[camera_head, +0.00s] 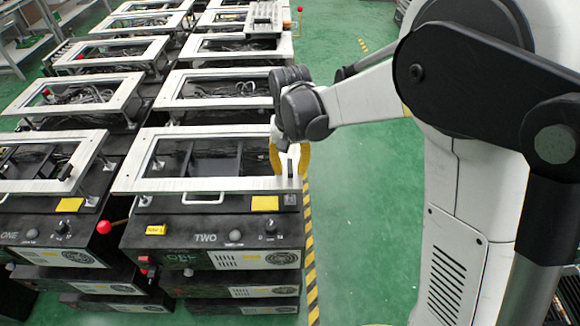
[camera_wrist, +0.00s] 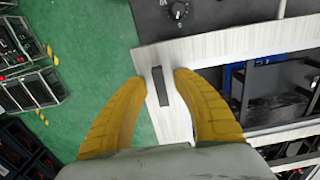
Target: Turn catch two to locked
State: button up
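Catch two (camera_head: 290,168) is a small dark bar on the front right corner of the pale frame of the unit marked TWO (camera_head: 205,238). In the wrist view the catch (camera_wrist: 160,87) stands out against the pale metal, running nearly up and down the picture. My gripper (camera_head: 289,162) is over that corner with its yellow fingers pointing down. In the wrist view my gripper (camera_wrist: 161,78) is open, with one finger on each side of the catch and a visible gap to each. I cannot tell the fingertips' height against the catch.
A dark dial (camera_head: 270,227) is on TWO's front. Green floor (camera_head: 370,220) is clear to the right, past a yellow-black stripe (camera_head: 311,260).

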aim_at(290, 168)
notch_tip(290, 168, up, 12)
dwell(0.6)
jog(key=s+d+r+t, duration=0.1)
jog(key=s+d+t, duration=0.6)
jog(key=s+d, duration=0.8)
jog(key=shift+s+d+n, duration=0.3)
jog(key=shift+s, duration=0.9)
jog(key=shift+r, duration=0.1)
